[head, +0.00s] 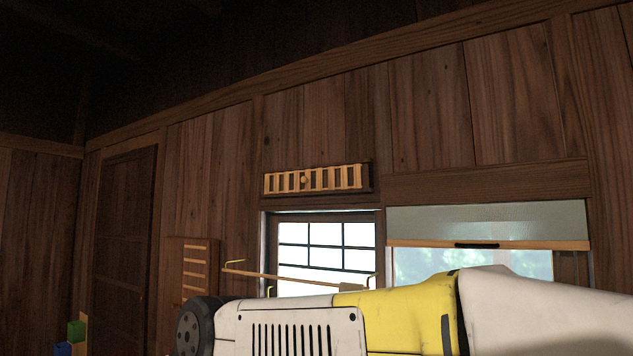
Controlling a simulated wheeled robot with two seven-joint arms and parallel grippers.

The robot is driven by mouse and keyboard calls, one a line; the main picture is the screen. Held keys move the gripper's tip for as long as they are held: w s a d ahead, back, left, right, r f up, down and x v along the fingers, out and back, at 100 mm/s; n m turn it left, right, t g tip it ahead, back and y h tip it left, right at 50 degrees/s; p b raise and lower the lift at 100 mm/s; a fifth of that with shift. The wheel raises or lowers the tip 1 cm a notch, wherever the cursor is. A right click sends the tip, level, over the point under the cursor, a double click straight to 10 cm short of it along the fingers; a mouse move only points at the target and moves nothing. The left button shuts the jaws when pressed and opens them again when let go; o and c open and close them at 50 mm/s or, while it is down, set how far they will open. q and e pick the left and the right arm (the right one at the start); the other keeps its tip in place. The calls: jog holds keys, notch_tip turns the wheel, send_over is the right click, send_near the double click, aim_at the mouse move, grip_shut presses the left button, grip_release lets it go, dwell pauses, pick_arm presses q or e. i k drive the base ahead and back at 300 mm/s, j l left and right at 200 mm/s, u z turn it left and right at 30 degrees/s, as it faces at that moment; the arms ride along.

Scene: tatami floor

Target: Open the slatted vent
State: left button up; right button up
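The slatted vent (331,179) is a long, low wooden panel high on the plank wall, above the grid window. It has light upright slats with dark gaps between them and a small round knob (303,180) left of its middle. Nothing touches the vent. A white and yellow link of my own arm crosses the bottom of the head view, well below the vent. Neither of my grippers is in view.
Below the vent is a bright grid window (325,257), with a thin wooden rod (290,278) in front. A half-lowered blind (487,223) hangs at right. A second slatted panel (195,265) is at left. A green block (76,330) shows at lower left.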

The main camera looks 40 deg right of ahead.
aim_at(307, 179)
jog(key=z, duration=1.55)
